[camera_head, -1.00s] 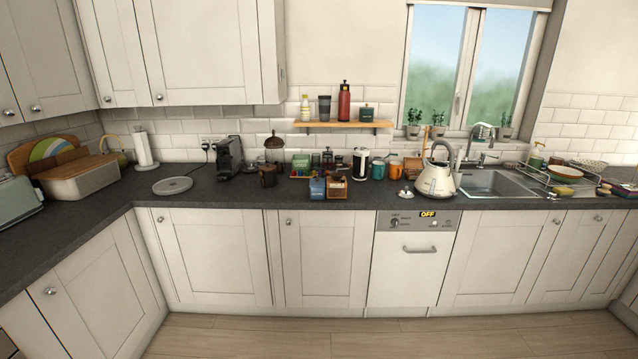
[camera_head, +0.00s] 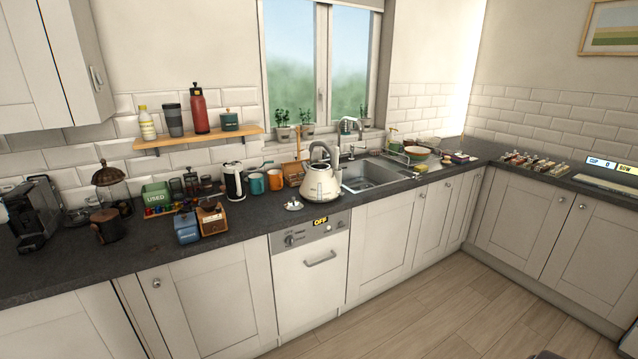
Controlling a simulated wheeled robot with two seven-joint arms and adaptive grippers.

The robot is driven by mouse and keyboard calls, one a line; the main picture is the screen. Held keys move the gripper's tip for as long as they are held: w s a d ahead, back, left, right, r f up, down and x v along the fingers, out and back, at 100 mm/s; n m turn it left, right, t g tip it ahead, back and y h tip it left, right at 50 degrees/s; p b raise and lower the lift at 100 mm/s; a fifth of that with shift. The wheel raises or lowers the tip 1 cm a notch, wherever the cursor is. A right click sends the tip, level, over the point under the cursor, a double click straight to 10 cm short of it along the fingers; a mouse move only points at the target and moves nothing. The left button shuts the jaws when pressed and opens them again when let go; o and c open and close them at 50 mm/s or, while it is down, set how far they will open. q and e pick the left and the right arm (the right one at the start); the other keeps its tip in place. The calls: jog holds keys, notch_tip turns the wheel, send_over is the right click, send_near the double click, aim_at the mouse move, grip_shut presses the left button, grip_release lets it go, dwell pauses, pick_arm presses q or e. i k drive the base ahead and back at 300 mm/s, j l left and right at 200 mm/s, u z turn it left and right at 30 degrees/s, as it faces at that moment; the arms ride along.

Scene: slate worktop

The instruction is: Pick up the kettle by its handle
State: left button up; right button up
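The kettle (camera_head: 321,187) is cream-coloured with a looped handle (camera_head: 323,150) arching over its top. It stands upright on the slate worktop (camera_head: 262,222), left of the sink and above the dishwasher. Nothing is touching its handle. Neither of my grippers shows in the head view.
The sink (camera_head: 372,174) with its tap is just right of the kettle. A small white lidded item (camera_head: 293,204) lies at its front left. Orange (camera_head: 275,179) and teal (camera_head: 256,183) mugs and a white-and-black canister (camera_head: 234,181) stand to the left. Open floor (camera_head: 440,300) lies in front.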

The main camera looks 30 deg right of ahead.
aim_at(320, 185)
jog(key=i+j+z, duration=0.2)
jog(key=i+z, duration=0.2)
jog(key=i, duration=0.15)
jog(key=i+j+z, duration=0.45)
jog(key=i+l, duration=0.05)
jog(key=i, duration=0.05)
